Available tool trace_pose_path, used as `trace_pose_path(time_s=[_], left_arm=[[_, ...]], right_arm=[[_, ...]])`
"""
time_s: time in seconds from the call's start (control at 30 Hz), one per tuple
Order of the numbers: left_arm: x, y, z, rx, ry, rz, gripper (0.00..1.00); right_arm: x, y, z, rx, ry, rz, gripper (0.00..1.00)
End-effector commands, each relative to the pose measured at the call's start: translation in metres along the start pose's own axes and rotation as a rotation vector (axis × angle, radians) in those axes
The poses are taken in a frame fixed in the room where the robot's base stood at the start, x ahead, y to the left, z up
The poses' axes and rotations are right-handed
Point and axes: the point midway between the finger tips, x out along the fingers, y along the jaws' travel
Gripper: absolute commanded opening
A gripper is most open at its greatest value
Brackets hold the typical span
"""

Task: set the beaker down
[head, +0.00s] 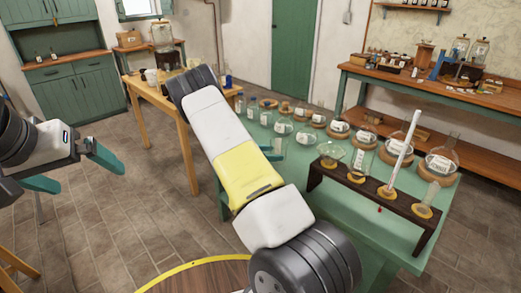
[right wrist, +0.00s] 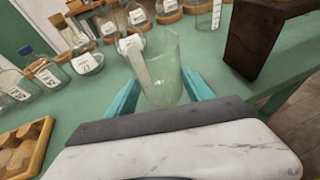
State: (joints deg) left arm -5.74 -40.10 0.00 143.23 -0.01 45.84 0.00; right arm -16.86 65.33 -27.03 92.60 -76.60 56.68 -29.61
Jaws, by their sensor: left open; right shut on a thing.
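In the right wrist view a clear glass beaker (right wrist: 165,62) with a white label stands between the two teal fingers of my right gripper (right wrist: 160,92), which is shut on it. The beaker is over the green table (right wrist: 105,72); whether its base touches the top I cannot tell. In the head view my right arm hides most of this gripper and beaker; a teal finger of the right gripper (head: 277,150) shows beside the arm. My left gripper (head: 75,171) is open and empty, over the floor at the left.
Labelled flasks (head: 283,127) on cork rings line the table's back. A dark wooden rack (head: 345,190) with several glass vessels stands right of the beaker. A wooden tray (right wrist: 42,150) lies at left in the wrist view. Bare green top lies between tray and beaker.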

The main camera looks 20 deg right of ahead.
Motion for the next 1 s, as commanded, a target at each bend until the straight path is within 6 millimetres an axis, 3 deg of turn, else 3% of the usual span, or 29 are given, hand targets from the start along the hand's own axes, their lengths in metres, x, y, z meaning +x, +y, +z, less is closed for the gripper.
trace_pose_path(time_s=[0.37,0.57,0.97,1.0], left_arm=[[0.000,0.000,0.000,0.000,0.000,0.000,1.00],[0.000,0.000,0.000,0.000,0.000,0.000,1.00],[0.000,0.000,0.000,0.000,0.000,0.000,1.00],[0.000,0.000,0.000,0.000,0.000,0.000,1.00]], right_arm=[[0.035,0.009,0.009,0.000,-0.001,-0.001,0.12],[0.043,0.009,-0.022,-0.002,-0.001,0.001,0.12],[0.045,0.009,-0.028,0.000,-0.001,0.002,0.12],[0.045,0.009,-0.028,0.001,0.000,0.002,0.66]])
